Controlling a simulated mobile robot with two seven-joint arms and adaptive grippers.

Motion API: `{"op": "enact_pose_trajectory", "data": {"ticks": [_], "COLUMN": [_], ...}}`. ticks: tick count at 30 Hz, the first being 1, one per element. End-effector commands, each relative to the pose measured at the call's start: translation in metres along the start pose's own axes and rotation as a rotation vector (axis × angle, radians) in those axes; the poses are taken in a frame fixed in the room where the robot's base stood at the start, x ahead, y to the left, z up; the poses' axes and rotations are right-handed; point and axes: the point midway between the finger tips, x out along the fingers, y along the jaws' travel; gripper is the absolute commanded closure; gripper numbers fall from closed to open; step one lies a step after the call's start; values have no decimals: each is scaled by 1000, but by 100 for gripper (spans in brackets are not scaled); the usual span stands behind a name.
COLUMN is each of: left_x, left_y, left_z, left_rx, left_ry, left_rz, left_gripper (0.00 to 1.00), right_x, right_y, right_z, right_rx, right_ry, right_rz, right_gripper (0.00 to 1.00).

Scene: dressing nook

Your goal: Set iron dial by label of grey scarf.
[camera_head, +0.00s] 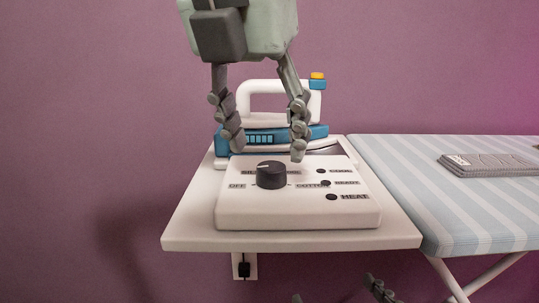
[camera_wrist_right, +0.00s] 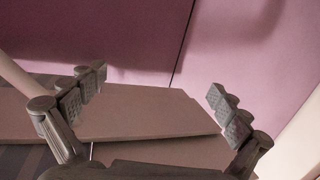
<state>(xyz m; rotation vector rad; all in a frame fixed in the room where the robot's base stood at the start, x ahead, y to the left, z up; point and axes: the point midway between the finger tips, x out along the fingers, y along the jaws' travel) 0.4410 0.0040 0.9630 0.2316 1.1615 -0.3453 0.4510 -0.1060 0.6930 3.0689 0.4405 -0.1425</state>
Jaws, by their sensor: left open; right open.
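The iron dial (camera_head: 271,176) is a dark round knob on a white control box (camera_head: 300,213). Labels around it include OFF and COTTON; those behind are partly hidden. A pale mark shows on its top, but I cannot tell the exact setting. A folded grey scarf (camera_head: 495,166) lies on the ironing board with a small pale label (camera_head: 458,160), too small to read. My left gripper (camera_head: 265,144) is open, pointing down, fingers apart above and behind the dial. My right gripper (camera_head: 338,292) is open and empty, low at the front; its fingers also show in the right wrist view (camera_wrist_right: 156,103).
A white and blue iron (camera_head: 262,134) stands behind the box on a white shelf (camera_head: 192,228). Three dark lamps marked COOL, READY and HEAT sit right of the dial. The striped ironing board (camera_head: 400,180) adjoins at the right. A socket (camera_head: 244,267) is below the shelf.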

Motion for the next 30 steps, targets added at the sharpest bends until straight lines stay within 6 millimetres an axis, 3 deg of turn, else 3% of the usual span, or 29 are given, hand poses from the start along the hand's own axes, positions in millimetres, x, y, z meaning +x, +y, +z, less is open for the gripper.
{"op": "enact_pose_trajectory", "data": {"ticks": [7, 18, 30], "left_x": [32, 38, 38], "left_y": [0, 0, 0], "left_z": [-1, 0, 0], "left_rx": [0, 0, -1], "left_ry": [2, 0, 0], "left_rz": [-1, -1, -1], "left_gripper": [46, 48, 96], "right_x": [0, 0, 0], "right_y": [-4, -5, -5], "right_z": [-10, -12, -13], "right_rx": [7, 8, 7], "right_ry": [50, 59, 59], "right_rz": [-8, -10, -10], "right_gripper": [0, 0, 0]}}
